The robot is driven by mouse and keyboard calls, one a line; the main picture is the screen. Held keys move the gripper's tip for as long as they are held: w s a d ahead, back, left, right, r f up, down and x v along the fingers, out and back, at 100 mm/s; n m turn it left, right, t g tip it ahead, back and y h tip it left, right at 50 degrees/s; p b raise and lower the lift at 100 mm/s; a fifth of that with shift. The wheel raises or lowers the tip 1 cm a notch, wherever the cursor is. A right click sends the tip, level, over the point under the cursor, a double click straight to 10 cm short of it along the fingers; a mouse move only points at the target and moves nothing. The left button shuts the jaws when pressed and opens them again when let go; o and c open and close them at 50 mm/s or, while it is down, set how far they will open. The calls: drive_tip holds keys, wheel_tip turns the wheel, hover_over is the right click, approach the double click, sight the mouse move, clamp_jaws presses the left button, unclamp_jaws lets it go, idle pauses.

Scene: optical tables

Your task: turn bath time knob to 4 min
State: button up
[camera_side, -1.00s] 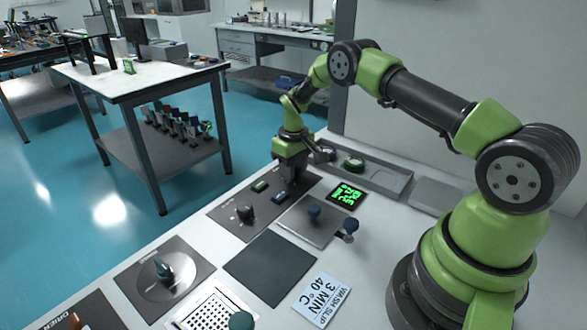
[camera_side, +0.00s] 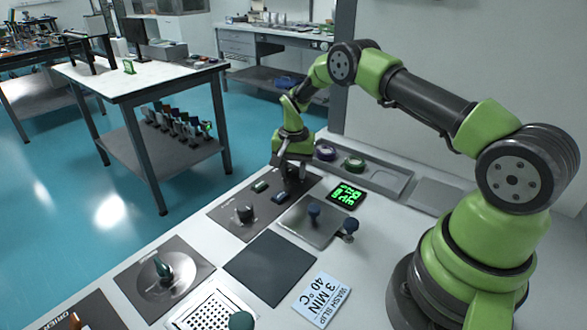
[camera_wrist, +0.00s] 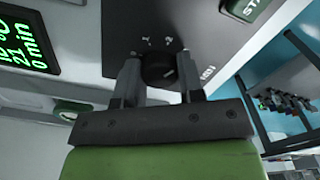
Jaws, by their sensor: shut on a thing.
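The dark round knob (camera_wrist: 158,68) sits on a dark panel (camera_wrist: 118,42) in the wrist view, with tick marks and small numbers, including a 2, printed around it. My gripper (camera_wrist: 157,72) is shut on this knob, one finger on each side. In the side view my gripper (camera_side: 291,178) reaches down to the far right end of the dark control panel (camera_side: 228,219) and mostly hides the knob. A black display with green characters (camera_side: 346,195) lies right of the panel. In the wrist view the display (camera_wrist: 26,42) is cut off but shows "min".
A metal plate with blue-knobbed parts (camera_side: 314,212) lies in front. A grey tray (camera_side: 385,182) holds round items behind. A label card (camera_side: 321,299) reads 3 MIN 40 °C.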

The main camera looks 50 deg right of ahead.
sight(293, 169)
drive_tip(key=m, duration=1.2)
drive_tip(key=shift+m, duration=0.3)
idle(0.4)
drive_tip(key=o, duration=0.9)
wheel_tip(293, 169, up, 10)
drive_tip(key=shift+f, duration=0.1)
